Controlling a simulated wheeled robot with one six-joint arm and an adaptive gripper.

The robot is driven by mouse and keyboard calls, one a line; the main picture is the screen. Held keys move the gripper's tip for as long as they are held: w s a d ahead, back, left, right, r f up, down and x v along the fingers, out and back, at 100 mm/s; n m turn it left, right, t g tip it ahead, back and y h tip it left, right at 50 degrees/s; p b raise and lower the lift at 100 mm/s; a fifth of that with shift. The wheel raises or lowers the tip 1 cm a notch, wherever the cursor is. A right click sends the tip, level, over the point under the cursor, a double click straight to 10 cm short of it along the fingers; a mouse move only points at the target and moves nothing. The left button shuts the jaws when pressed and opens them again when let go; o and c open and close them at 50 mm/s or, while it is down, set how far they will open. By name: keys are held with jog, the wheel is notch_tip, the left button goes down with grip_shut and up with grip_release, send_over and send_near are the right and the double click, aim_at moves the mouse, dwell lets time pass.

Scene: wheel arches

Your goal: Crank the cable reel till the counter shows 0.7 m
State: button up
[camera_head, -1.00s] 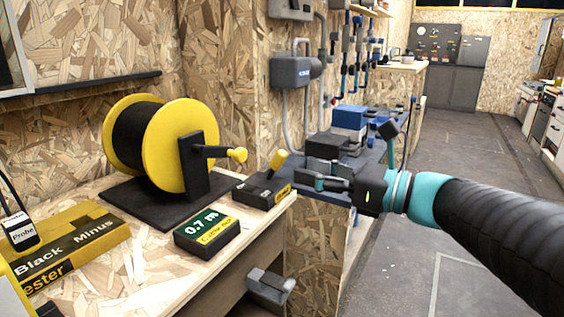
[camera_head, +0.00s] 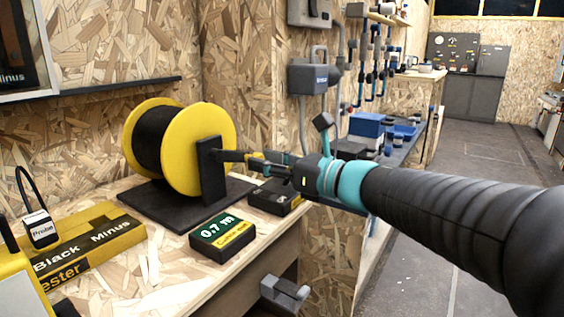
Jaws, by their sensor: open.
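The cable reel has yellow flanges (camera_head: 206,150) and a dark drum, and stands on a black base plate on the bench. Its dark crank arm (camera_head: 232,155) points right from the black upright. The yellow crank knob (camera_head: 256,164) is partly hidden by my gripper (camera_head: 262,162). My gripper is open, its fingers at the knob; I cannot tell whether they touch it. The counter (camera_head: 223,236) lies on the bench in front of the reel and reads 0.7 m on its green display.
A dark box with yellow parts (camera_head: 270,198) sits just below my gripper at the bench edge. A yellow tester box (camera_head: 85,243) and a probe (camera_head: 40,229) are at the left. A grey clamp-like part (camera_head: 284,293) is below the bench edge. Open floor lies right.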

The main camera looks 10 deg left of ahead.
jog(key=shift+a, duration=0.25)
grip_shut()
jog(key=m+p, duration=0.1)
jog(key=f+m+p, duration=0.1)
jog(key=m+p, duration=0.1)
jog(key=s+f+m+p, duration=0.1)
jog(key=m, duration=0.1)
jog(key=shift+a, duration=0.2)
jog(key=shift+s+a+f+m+p, duration=0.15)
jog(key=shift+s+f+m+p, duration=0.2)
jog(key=shift+m+p, duration=0.5)
jog(key=shift+s+a+f+m+p, duration=0.1)
jog(key=shift+s+f+m+p, duration=0.2)
jog(key=shift+m+p, duration=0.45)
jog(key=shift+s+a+f+m+p, duration=0.15)
jog(key=shift+s+f+m+p, duration=0.15)
jog(key=shift+m+p, duration=0.55)
jog(key=shift+s, duration=0.1)
